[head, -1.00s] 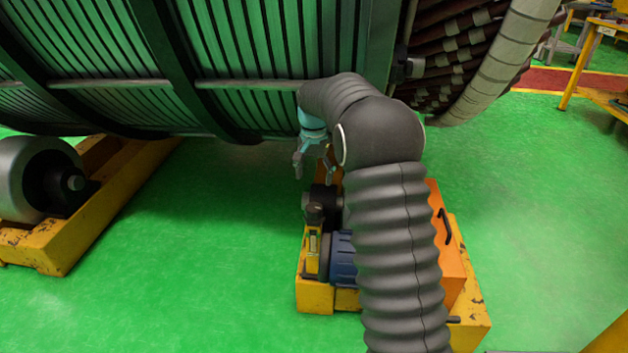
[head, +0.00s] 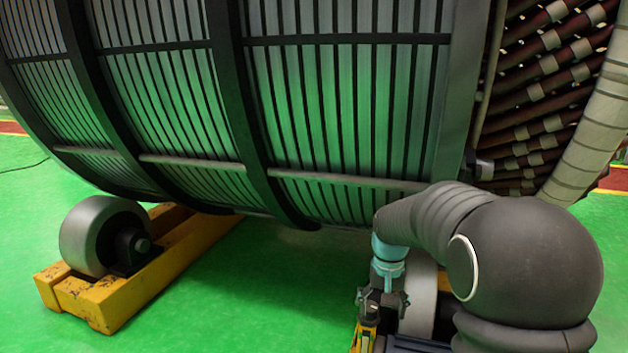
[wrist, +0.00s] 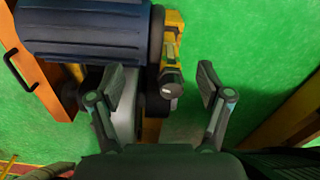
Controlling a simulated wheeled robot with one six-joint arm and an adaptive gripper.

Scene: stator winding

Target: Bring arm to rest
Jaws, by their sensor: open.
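My gripper (head: 383,297) hangs below the wrist at the bottom of the head view, under the lower edge of the big stator. In the wrist view my gripper (wrist: 160,78) is open, its two fingers spread wide with nothing held between them. Beyond the fingers are a dark blue motor (wrist: 85,28) and a yellow part with a dark cylindrical end (wrist: 172,80). Whether the fingers touch anything below is hard to tell, but they look apart from it. My dark sleeved arm covers the lower right of the head view.
The slatted stator (head: 330,110) fills the upper head view, close to my arm. Dark wrapped winding bars (head: 545,100) stick out of its right end. A grey roller (head: 90,238) stands on a yellow base (head: 110,300) at left. Green floor (head: 270,310) between is free.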

